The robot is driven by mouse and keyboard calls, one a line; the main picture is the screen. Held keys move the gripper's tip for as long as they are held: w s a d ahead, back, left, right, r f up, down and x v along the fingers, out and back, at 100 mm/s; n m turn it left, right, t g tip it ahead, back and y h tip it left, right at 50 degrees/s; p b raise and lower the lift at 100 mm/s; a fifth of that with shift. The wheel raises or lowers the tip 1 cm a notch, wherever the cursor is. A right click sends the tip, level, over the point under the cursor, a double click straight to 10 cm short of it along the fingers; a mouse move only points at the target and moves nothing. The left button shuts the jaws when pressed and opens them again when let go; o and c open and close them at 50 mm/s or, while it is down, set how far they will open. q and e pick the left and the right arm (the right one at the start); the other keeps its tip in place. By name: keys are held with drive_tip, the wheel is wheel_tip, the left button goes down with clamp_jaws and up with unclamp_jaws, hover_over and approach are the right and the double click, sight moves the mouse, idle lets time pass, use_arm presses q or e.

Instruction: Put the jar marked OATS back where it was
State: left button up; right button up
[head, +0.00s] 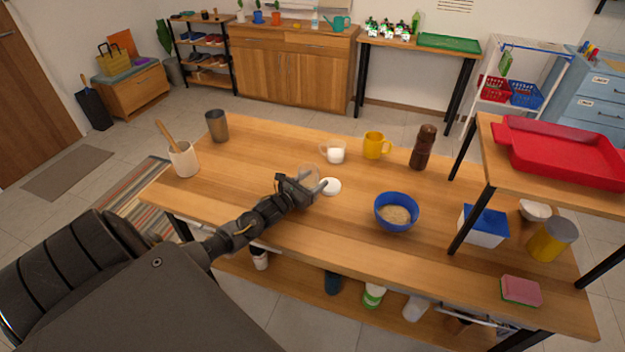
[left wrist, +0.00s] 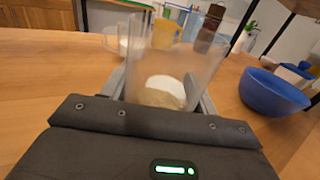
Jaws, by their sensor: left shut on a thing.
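My left gripper (head: 300,187) is shut on a clear jar (head: 310,175) over the front middle of the wooden table. In the left wrist view the clear jar (left wrist: 172,70) fills the space between the fingers (left wrist: 163,98). Some beige contents show low in it. No marking can be read on it, so I cannot tell if it is the OATS jar. A white round disc (head: 330,186) lies just right of the jar. It shows through the jar wall in the wrist view. My right gripper is not in view.
A glass mug with white contents (head: 333,152), a yellow mug (head: 375,145) and a brown mill (head: 423,147) stand behind. A blue bowl with beige contents (head: 396,212) is to the right. A raised shelf (head: 486,166) stands at right. Several containers sit on the lower shelf (head: 297,282).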

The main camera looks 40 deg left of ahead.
use_arm(q)
drive_tip(key=o, duration=0.7)
drive_tip(key=shift+f, duration=0.15)
drive_tip(key=o, duration=0.4)
drive_tip(key=shift+o, duration=0.2)
drive_tip(key=shift+r, duration=0.3)
drive_tip(key=s, duration=0.4)
drive_tip(key=s+b, duration=0.1)
drive_tip(key=s, duration=0.3)
drive_tip(key=s+a, duration=0.1)
drive_tip(key=s, duration=0.3)
drive_tip(key=shift+f+b, duration=0.1)
drive_tip(key=shift+b, duration=0.2)
